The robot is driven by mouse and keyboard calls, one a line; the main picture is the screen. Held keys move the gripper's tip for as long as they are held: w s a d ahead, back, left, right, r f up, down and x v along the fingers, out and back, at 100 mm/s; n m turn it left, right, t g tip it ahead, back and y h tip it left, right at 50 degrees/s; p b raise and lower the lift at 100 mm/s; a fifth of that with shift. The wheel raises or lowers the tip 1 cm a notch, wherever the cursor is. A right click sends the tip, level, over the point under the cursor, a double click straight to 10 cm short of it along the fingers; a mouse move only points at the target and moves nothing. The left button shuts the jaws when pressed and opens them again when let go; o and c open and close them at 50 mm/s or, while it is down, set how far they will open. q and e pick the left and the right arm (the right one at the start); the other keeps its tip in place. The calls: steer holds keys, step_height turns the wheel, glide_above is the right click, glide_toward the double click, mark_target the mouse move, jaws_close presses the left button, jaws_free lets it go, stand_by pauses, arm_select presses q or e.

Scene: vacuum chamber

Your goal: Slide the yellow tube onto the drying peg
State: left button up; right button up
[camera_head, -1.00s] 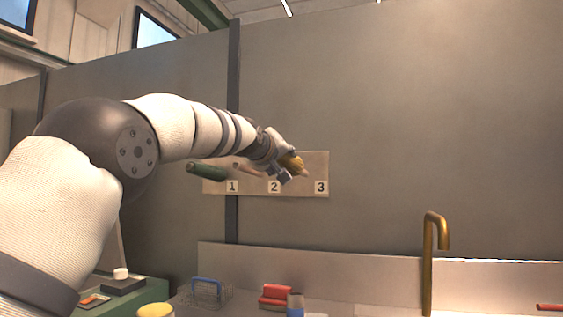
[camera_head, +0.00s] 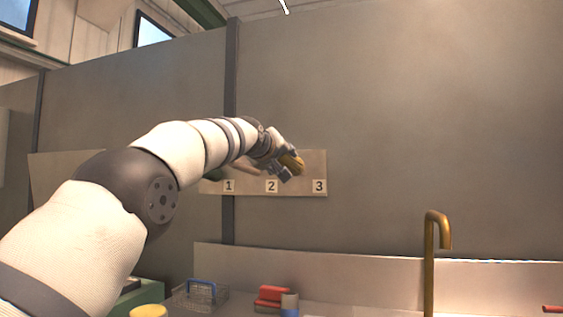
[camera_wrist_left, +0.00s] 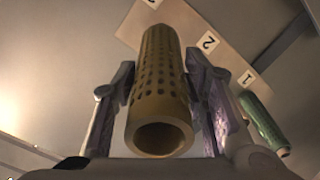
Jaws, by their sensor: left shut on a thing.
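The yellow tube (camera_head: 292,163), perforated and open at its near end, is in my left gripper (camera_head: 288,168). In the left wrist view the fingers (camera_wrist_left: 163,100) are shut on both sides of the tube (camera_wrist_left: 160,85), whose far end points at the board near label 3. The pale peg board (camera_head: 310,186) carries labels 1, 2 and 3. A pinkish peg (camera_head: 245,163) shows left of the gripper. The peg by label 3 is hidden behind the tube and hand; I cannot tell whether the tube is around it. My right gripper is out of view.
A green tube (camera_wrist_left: 262,122) sits at the label 1 end of the board. Below stand a wire basket (camera_head: 200,295), red blocks (camera_head: 271,296), a small cylinder (camera_head: 289,303) and a tall brass tap (camera_head: 429,260). The wall right of the board is clear.

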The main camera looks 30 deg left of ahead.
arm_select(q)
steer(key=shift+w+a+f, duration=0.1)
steer(key=shift+w+f, duration=0.05)
steer(key=shift+w, duration=0.35)
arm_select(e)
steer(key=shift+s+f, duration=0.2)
arm_select(q)
steer(key=shift+s, duration=0.1)
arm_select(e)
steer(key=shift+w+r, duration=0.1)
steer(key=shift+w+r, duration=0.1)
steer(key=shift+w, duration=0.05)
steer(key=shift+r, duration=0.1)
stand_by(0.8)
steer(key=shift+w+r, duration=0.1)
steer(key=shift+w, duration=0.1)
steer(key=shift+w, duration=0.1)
